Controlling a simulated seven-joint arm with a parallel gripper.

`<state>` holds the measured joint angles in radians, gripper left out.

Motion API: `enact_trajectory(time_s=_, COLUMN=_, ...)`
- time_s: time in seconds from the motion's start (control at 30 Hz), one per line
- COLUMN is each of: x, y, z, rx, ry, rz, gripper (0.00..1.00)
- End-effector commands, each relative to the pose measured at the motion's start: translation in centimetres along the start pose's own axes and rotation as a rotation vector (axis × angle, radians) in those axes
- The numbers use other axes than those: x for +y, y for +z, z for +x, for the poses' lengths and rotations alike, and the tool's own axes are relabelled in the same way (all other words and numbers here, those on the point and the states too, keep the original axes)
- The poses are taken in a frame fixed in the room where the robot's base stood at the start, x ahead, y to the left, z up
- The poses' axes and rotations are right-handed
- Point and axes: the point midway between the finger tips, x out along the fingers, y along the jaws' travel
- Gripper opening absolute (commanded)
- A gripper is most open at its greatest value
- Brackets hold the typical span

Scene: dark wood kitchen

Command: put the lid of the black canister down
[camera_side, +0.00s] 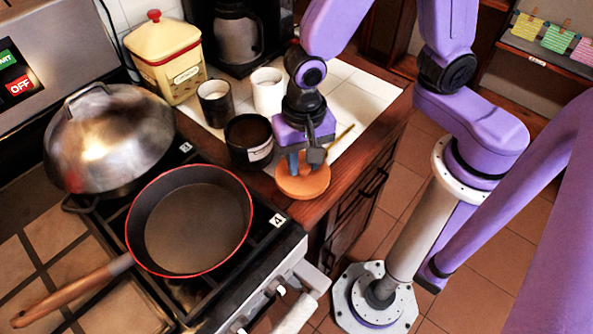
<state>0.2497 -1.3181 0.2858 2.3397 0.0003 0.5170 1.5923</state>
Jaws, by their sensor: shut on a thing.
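The black canister (241,152) stands without its lid on the counter, its dark inside showing, with a white label on its side. The round orange-brown wooden lid (303,186) is just right of and in front of the canister, near the counter's front edge. My gripper (304,163) points down over the lid and is shut on its top; the fingers hide the grip point. I cannot tell whether the lid touches the counter.
A black cup (214,103) and a white cup (267,90) stand behind the canister. A yellow tin (166,62) is farther back left. A red-rimmed pan (190,222) and a domed steel lid (108,141) are on the stove. White tile (366,88) is clear at the right.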

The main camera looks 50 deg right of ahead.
Motion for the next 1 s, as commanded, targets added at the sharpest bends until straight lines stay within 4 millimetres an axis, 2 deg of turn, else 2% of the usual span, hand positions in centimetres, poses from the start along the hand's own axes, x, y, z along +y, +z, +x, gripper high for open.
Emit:
enact_trajectory(time_s=0.27, x=-0.9, y=-0.4, z=1.3, rx=0.0, ry=0.001, rz=0.002, gripper=0.03)
enact_trajectory(time_s=0.53, x=-1.1, y=-0.4, z=4.1, rx=0.0, ry=0.001, rz=0.001, gripper=0.03)
enact_trajectory(time_s=1.0, x=-1.1, y=-0.4, z=4.7, rx=0.0, ry=0.0, rz=0.0, gripper=0.03)
